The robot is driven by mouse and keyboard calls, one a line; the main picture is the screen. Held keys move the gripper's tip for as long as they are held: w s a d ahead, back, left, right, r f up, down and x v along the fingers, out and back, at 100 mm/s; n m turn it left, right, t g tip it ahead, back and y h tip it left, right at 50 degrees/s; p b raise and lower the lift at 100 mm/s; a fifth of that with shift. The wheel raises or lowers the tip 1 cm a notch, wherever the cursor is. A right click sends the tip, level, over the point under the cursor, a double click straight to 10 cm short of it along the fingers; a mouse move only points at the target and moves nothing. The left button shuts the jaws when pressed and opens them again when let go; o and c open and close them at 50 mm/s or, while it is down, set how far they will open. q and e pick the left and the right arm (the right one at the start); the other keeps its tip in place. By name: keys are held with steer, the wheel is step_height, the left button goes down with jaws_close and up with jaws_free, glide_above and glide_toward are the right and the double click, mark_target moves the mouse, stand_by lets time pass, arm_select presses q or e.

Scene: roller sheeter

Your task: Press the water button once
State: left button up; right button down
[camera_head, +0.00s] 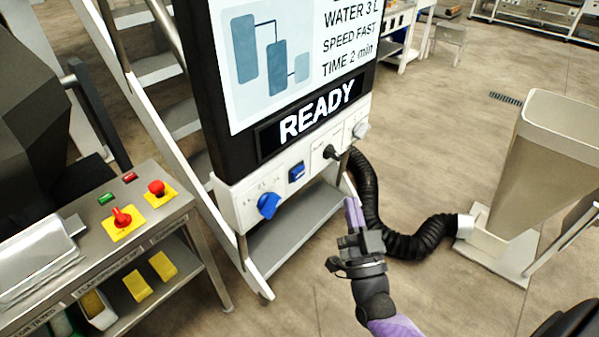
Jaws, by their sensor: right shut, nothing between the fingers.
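The machine's control panel stands upright at the centre, with a screen (290,60) reading WATER 3 L, SPEED FAST, TIME 2 min and a READY display (316,110) below. On the white strip under it are a blue knob (268,206), a small blue square button (297,172), a black lever or switch (330,152) and a grey knob (360,131). Their labels are too small to read, so I cannot tell which is the water button. My right gripper (352,205) is shut and empty, in front of and below the strip's right part. My left gripper is out of view.
A black corrugated hose (405,245) runs close behind my right gripper to a beige hopper (555,150) at the right. White stairs (165,70) stand behind the panel. A metal bench (150,225) with red and green buttons is at the left. Open floor lies behind the hose.

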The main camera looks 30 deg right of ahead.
mark_target(299, 174)
steer(key=w+a+b, duration=0.3)
steer(key=w, duration=0.5)
steer(key=shift+a, duration=0.25)
stand_by(1.0)
steer(key=shift+w+f, duration=0.1)
steer(key=shift+w, duration=0.05)
stand_by(0.7)
steer(key=shift+w+a+b, duration=0.15)
steer(key=shift+w+b, duration=0.15)
